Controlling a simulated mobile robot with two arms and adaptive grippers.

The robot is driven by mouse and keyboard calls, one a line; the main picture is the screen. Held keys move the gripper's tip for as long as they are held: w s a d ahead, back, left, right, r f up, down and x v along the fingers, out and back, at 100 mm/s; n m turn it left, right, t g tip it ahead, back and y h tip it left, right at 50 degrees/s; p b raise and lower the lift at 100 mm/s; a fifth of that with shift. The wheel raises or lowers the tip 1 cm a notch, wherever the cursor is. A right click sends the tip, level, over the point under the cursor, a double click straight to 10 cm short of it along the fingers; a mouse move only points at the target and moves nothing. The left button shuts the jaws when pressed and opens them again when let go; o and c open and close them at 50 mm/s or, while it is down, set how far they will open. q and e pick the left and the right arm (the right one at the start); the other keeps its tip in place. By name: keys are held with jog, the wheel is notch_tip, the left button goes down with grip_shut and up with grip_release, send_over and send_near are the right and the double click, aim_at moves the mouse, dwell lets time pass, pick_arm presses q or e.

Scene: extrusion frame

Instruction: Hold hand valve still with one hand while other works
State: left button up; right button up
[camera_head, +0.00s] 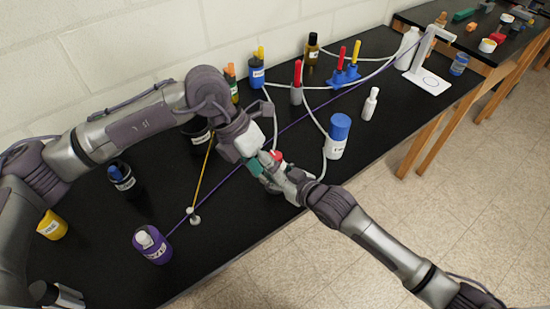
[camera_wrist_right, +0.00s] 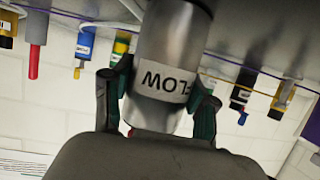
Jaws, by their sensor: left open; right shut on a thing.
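A silver metal cylinder with a white label reading FLOW (camera_wrist_right: 165,40), seemingly the hand valve, fills the middle of the right wrist view, upside down there. My right gripper (camera_wrist_right: 158,108) is shut on it, one dark finger on each side. In the head view my right gripper (camera_head: 272,176) reaches in from the lower right, and most of the valve is hidden there. A small red part (camera_head: 277,155) shows between the two hands. My left gripper (camera_head: 257,160) is open and comes down from the left, close beside the right one; whether it touches the valve is hidden.
White tubing (camera_head: 312,116) runs over the black bench (camera_head: 110,245). A blue-capped white bottle (camera_head: 337,136) stands just right of the hands. A purple bottle (camera_head: 152,245) and a small white stand with a yellow rod (camera_head: 194,217) are front left. The wall lies behind.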

pick_arm(q)
jog(key=s+n+g+h, duration=0.5)
jog(key=s+n, duration=0.1)
jog(key=n+t+h, duration=0.7)
jog(key=n+t, duration=0.6)
jog(key=n, duration=1.1)
send_near(275, 155)
jog(key=x, duration=1)
jog(key=shift+f, duration=0.15)
grip_shut()
jog(key=shift+w+m+g, duration=0.1)
jog(key=shift+m+g, duration=0.2)
jog(key=shift+g, duration=0.2)
